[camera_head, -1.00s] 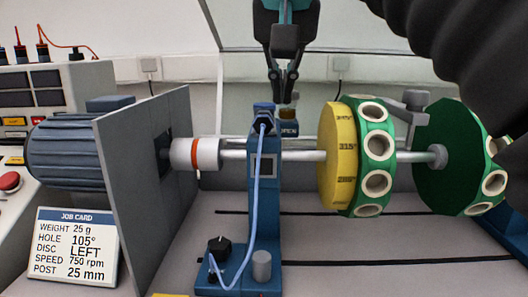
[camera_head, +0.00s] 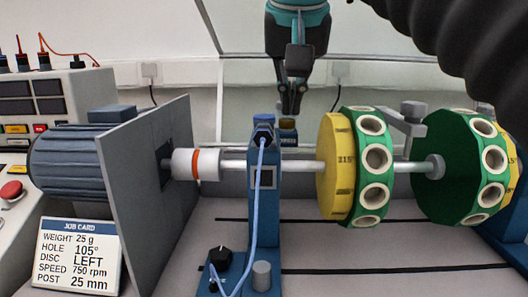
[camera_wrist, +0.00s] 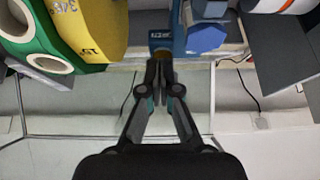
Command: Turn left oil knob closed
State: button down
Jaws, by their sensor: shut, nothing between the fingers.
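A small dark cap with a brass-coloured band (camera_head: 288,124) sits on a blue block behind the blue bearing stand (camera_head: 265,190); it looks like the oil knob. In the wrist view the brass-coloured band (camera_wrist: 162,55) shows just beyond my fingertips, under a blue block with white lettering (camera_wrist: 165,37). My gripper (camera_head: 290,110) points down just above this cap, fingers together and empty; in the wrist view the fingertips (camera_wrist: 160,68) partly cover it. I cannot tell whether they touch it. The knob's setting is not readable.
The shaft carries a yellow-green holed disc (camera_head: 375,160) and a second green disc (camera_head: 455,165) to the right. A grey plate (camera_head: 150,190) and motor (camera_head: 65,155) stand left. A black knob (camera_head: 220,257) and blue cable are in front. The job card (camera_head: 78,255) reads LEFT.

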jog(key=shift+s, duration=0.15)
notch_tip(320, 180, up, 6)
jog(key=p, duration=0.2)
jog(key=shift+s, duration=0.25)
dwell(0.4)
